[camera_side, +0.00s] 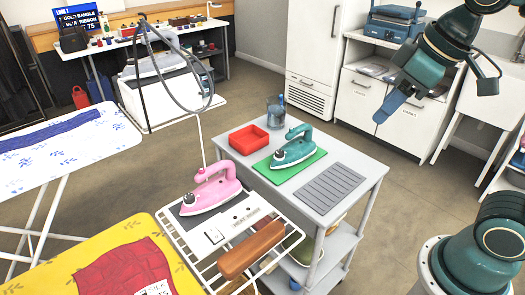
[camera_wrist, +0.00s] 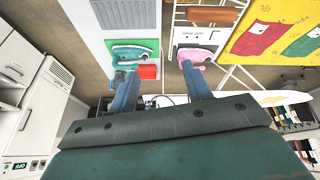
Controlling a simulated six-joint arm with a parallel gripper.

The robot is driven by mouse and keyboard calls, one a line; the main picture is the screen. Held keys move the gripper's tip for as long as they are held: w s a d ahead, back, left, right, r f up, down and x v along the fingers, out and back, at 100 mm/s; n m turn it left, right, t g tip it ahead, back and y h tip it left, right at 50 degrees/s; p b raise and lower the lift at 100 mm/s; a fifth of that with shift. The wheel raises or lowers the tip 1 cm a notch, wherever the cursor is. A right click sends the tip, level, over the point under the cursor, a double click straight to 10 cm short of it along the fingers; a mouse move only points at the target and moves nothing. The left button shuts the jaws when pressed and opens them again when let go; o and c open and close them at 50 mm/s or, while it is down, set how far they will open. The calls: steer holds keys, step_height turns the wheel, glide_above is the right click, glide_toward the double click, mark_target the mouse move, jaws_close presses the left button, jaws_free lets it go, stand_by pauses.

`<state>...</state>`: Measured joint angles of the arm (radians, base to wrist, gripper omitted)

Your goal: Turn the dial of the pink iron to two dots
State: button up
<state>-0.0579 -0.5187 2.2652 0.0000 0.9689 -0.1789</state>
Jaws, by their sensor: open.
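The pink iron (camera_side: 214,191) stands on a dark plate at the end of the ironing board in the side view, next to a white panel with a switch. A small dark round knob (camera_side: 189,199) shows at its front; its dots and setting are too small to read. In the wrist view the pink iron (camera_wrist: 197,55) is in the upper middle, partly behind a fingertip. My gripper (camera_side: 388,108) is high at the upper right of the side view, well away from the iron. In the wrist view my gripper (camera_wrist: 160,80) has its two blue fingers wide apart with nothing between them.
A teal iron (camera_side: 290,155) stands on a green mat (camera_side: 265,171) on the grey cart (camera_side: 325,215), with a red tray (camera_side: 248,140), a cup (camera_side: 275,112) and a ribbed grey mat (camera_side: 331,187). A cord rises from the pink iron. A brown wooden block (camera_side: 250,250) lies on the rack.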

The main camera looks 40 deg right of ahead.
steer(key=w+a+r+n+g, duration=0.1)
steer(key=w+a+n, duration=0.1)
steer(key=w, duration=0.4)
steer(key=w+a+r+n, duration=0.2)
steer(key=w+n, duration=0.1)
steer(key=w, duration=0.3)
steer(key=n+g, duration=0.4)
steer(key=n, duration=0.8)
glide_above(189, 197)
step_height(189, 197, down, 19)
steer(key=shift+f, duration=0.25)
step_height(189, 197, down, 14)
steer(key=shift+r, duration=0.25)
steer(key=c, duration=1)
